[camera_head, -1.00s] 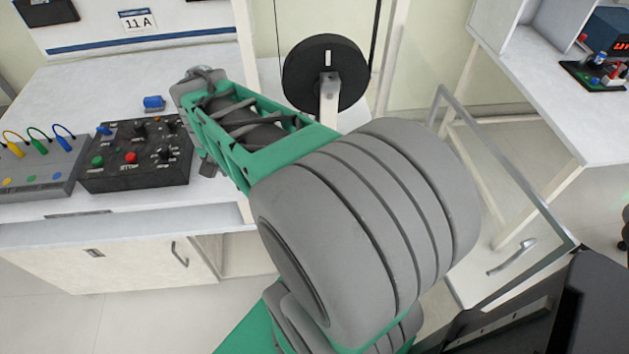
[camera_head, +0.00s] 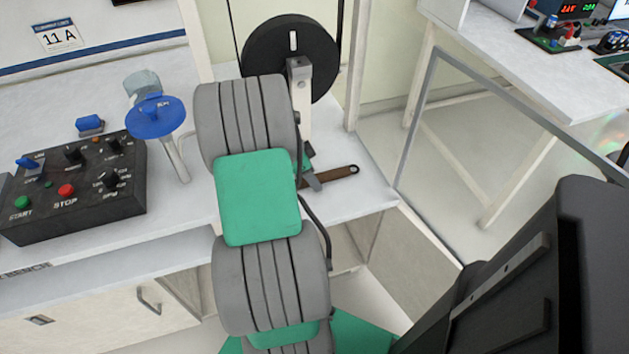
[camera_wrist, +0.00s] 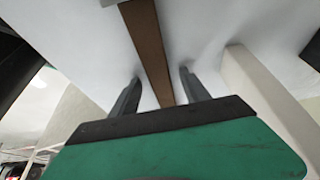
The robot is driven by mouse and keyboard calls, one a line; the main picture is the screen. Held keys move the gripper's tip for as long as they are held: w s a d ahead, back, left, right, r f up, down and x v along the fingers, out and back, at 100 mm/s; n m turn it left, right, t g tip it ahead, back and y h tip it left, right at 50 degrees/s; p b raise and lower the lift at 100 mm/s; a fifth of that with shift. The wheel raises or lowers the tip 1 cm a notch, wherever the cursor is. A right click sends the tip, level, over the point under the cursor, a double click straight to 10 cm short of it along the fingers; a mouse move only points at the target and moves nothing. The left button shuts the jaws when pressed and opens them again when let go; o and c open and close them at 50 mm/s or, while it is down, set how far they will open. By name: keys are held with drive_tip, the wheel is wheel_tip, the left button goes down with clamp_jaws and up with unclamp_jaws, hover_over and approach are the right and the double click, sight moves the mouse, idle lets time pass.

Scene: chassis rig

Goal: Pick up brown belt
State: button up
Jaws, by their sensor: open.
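The brown belt (camera_head: 338,175) lies on the white bench right of my arm in the head view, a narrow strip with a dark spot at its far end. In the wrist view the belt (camera_wrist: 148,48) runs from the top edge down between the two fingers. My gripper (camera_wrist: 160,80) is open, with one finger on each side of the belt and a gap on both sides. In the head view my arm hides most of the gripper and the belt's near part. I cannot tell how high the fingers are above the bench.
A black wheel (camera_head: 290,58) on a pale post (camera_head: 299,100) stands just behind the belt. A blue disc (camera_head: 157,118) on a metal stem is left of my arm. A black control box (camera_head: 75,190) sits further left. A grey metal frame (camera_head: 432,90) stands to the right.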

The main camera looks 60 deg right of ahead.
drive_tip(key=shift+r, duration=0.1)
drive_tip(key=shift+c, duration=0.4)
clamp_jaws()
